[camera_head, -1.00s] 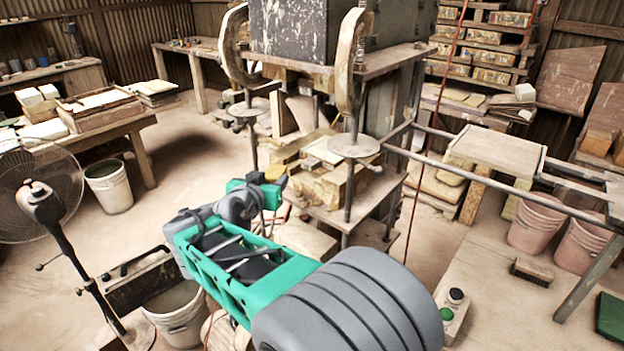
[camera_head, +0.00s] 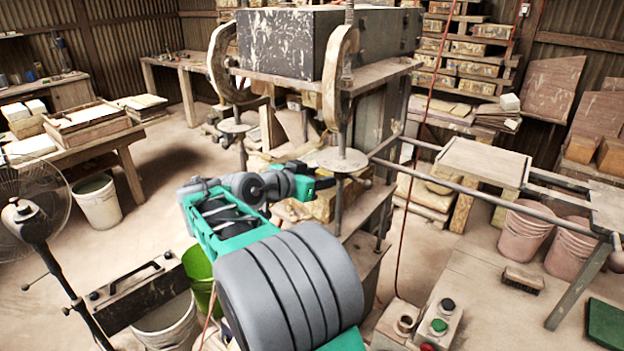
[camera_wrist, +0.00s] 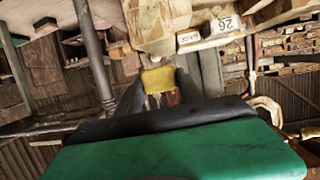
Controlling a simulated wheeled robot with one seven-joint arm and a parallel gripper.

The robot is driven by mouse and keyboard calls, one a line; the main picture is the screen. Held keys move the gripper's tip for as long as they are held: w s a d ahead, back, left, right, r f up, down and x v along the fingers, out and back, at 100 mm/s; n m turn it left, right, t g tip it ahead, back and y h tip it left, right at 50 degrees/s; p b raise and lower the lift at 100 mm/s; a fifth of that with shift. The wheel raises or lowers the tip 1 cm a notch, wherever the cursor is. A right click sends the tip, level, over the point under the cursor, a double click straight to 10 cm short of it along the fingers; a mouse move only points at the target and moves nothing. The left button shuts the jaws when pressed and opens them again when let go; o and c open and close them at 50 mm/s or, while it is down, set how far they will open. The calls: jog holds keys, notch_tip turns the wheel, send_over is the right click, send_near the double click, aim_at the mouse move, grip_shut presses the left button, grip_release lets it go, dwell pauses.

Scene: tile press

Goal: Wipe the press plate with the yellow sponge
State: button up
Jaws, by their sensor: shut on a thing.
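My gripper (camera_wrist: 160,92) is shut on the yellow sponge (camera_wrist: 157,78), which shows between its dark fingers in the wrist view. The sponge cannot be made out there. Pale blocks of the press bed show around the gripper end. I cannot tell which surface is the press plate, or whether the sponge touches it.
Round discs (camera_head: 340,160) on the press columns stand close to my arm. A red cable (camera_head: 424,130) hangs right of the press. A button box (camera_head: 440,322) stands at the front. A green bucket (camera_head: 200,268) and a fan (camera_head: 38,215) are at left.

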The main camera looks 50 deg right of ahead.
aim_at(328, 169)
jog(key=d+p, duration=0.1)
jog(key=d, duration=0.4)
jog(key=shift+w+p, duration=0.2)
jog(key=shift+p, duration=0.2)
jog(key=shift+d+f+b, duration=0.15)
jog(key=shift+f+b, duration=0.35)
jog(key=shift+f, duration=0.05)
jog(key=shift+d+f+b, duration=0.15)
jog(key=shift+f+b, duration=0.35)
jog(key=shift+f, duration=0.2)
jog(key=shift+a+f+b, duration=0.1)
jog(key=shift+a+b, duration=0.1)
jog(key=shift+b, duration=0.4)
jog(key=shift+f+b, duration=0.15)
jog(key=shift+b, duration=0.3)
jog(key=shift+w+d+b, duration=0.1)
jog(key=shift+d+b, duration=0.3)
